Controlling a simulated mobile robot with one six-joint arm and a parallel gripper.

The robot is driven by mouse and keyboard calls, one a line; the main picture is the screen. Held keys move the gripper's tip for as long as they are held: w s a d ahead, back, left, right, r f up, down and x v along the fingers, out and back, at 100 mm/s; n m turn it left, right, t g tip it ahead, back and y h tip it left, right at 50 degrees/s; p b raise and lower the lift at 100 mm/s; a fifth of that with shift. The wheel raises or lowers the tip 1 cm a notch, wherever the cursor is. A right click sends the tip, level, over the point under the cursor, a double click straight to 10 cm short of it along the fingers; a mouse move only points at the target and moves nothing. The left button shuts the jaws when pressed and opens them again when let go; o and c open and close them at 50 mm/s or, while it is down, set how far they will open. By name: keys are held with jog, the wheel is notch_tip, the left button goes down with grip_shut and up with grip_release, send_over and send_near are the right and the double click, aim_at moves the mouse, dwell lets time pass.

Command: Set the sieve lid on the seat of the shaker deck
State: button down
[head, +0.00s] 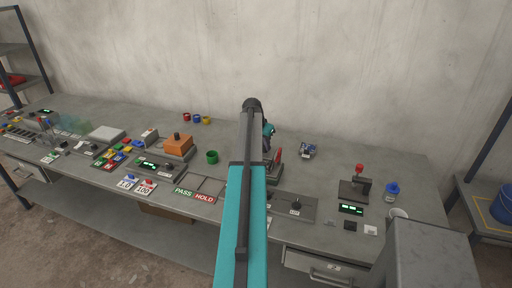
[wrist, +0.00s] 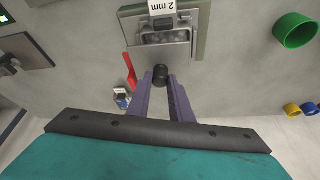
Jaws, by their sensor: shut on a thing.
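In the wrist view the purple fingers of my gripper (wrist: 160,76) are shut on a small black knob (wrist: 160,72). A light grey metal plate (wrist: 168,57), which looks like the sieve lid, shows just beyond the knob. Whether it touches what lies under it I cannot tell. Next to it is a grey tray labelled 2 mm with a dark handle (wrist: 163,21), on a grey-green base (wrist: 203,35) that looks like the shaker deck. A red lever (wrist: 130,72) stands at its left. In the head view my arm hides much of this deck (head: 274,178); the seat is hidden.
An orange box with a knob (head: 178,147) and a green ring (head: 212,157) stand left of my arm. A control panel with a dial (head: 296,207) lies at the front right. A blue-white item (head: 307,151) sits behind right. Bare bench lies between them.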

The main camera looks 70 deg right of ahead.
jog(key=shift+w+a, duration=0.15)
jog(key=shift+w, duration=0.2)
jog(key=shift+f, duration=0.15)
jog(key=shift+w+f, duration=0.1)
jog(key=shift+f, duration=0.05)
jog(key=shift+f+b, duration=0.4)
jog(key=shift+f, duration=0.25)
jog(key=shift+w+f+b, duration=0.1)
jog(key=shift+f+b, duration=0.45)
jog(key=shift+f, duration=0.1)
dwell(2.0)
jog(key=c, duration=0.9)
grip_release()
jog(key=shift+a, duration=0.1)
jog(key=shift+c, duration=0.2)
jog(key=shift+r, duration=0.15)
jog(key=shift+r+p, duration=1.45)
jog(key=shift+r, duration=1.95)
